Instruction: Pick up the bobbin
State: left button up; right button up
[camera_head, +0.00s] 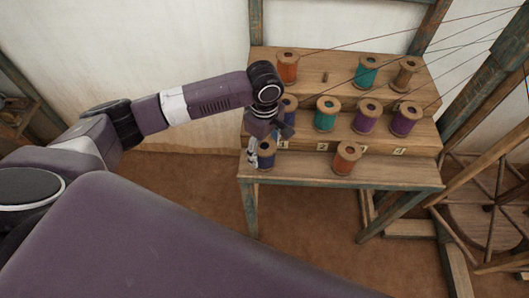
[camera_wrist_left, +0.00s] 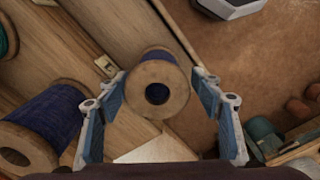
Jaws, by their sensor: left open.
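A blue bobbin (camera_head: 266,154) with wooden flanges stands on the lowest step of the wooden rack at its left end. My left gripper (camera_head: 254,153) is right at it, coming from above. In the left wrist view the same bobbin (camera_wrist_left: 157,88) stands between the two fingers of my left gripper (camera_wrist_left: 160,105). The fingers are open, one on each side, with a gap to the bobbin visible at least on the right. Another blue bobbin (camera_head: 290,104) stands on the middle step behind; it also shows in the left wrist view (camera_wrist_left: 42,125). My right gripper is not in view.
The stepped rack (camera_head: 390,178) holds several more bobbins, with an orange bobbin (camera_head: 346,157) on the lowest step to the right. Threads run up right from the rack. A spoked wooden wheel (camera_head: 490,205) stands at right. The floor before the rack is open.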

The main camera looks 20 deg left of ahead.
pick_arm(q)
notch_tip(320, 180, down, 4)
jog(key=shift+w+f, duration=0.1)
jog(key=c, duration=0.9)
jog(key=shift+c, duration=0.5)
jog(key=shift+r, duration=0.25)
